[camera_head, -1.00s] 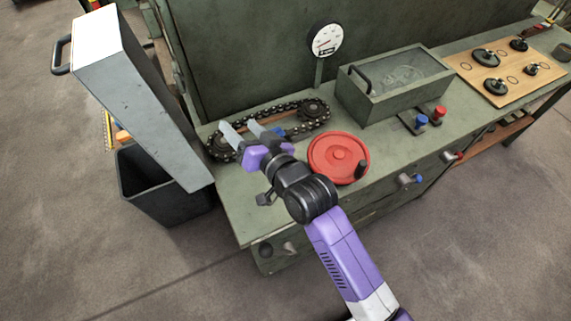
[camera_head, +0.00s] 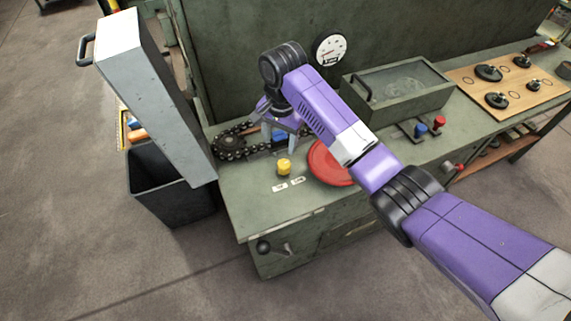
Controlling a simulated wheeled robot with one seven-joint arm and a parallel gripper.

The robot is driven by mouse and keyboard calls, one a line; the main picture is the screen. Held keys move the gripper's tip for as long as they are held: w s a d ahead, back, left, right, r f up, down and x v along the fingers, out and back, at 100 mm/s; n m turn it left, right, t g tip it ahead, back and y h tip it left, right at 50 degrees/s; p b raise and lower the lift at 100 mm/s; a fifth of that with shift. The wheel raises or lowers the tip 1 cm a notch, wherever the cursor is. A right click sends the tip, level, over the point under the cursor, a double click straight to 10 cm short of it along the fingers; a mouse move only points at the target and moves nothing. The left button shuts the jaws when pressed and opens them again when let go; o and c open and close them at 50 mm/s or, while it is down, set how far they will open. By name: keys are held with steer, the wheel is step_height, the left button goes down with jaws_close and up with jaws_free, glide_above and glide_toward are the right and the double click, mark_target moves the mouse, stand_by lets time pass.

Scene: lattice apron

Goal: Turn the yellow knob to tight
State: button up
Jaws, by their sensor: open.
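The yellow knob (camera_head: 284,167) stands on the green bench top near its front left part. Two small white labels lie in front of it, one (camera_head: 279,188) to the left and one (camera_head: 298,181) to the right; their text is too small to read. My gripper (camera_head: 282,138) is behind the knob, over the chain area, pointing down with its fingers apart. It is not touching the knob as far as I can see. A blue part (camera_head: 279,136) shows between the fingers. My arm hides part of the bench behind the knob.
A chain on sprockets (camera_head: 230,143) lies behind left. A red handwheel (camera_head: 325,163) sits just right of the knob, partly under my arm. A gauge (camera_head: 330,50) and a lidded box (camera_head: 397,87) stand behind. A tall grey cabinet door (camera_head: 150,95) rises at left.

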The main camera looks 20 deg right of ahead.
mark_target(284, 164)
steer(key=shift+s+d+f+m+g, duration=0.15)
steer(key=shift+s+m+g, duration=0.1)
steer(key=shift+s, duration=0.25)
steer(key=shift+s+d+r+m+g, duration=0.15)
steer(key=shift+s+m, duration=0.1)
steer(key=shift+s, duration=0.25)
steer(key=shift+a+f+p, duration=0.1)
steer(key=shift+f+p, duration=0.2)
steer(key=shift+f, duration=3.65)
jaws_close()
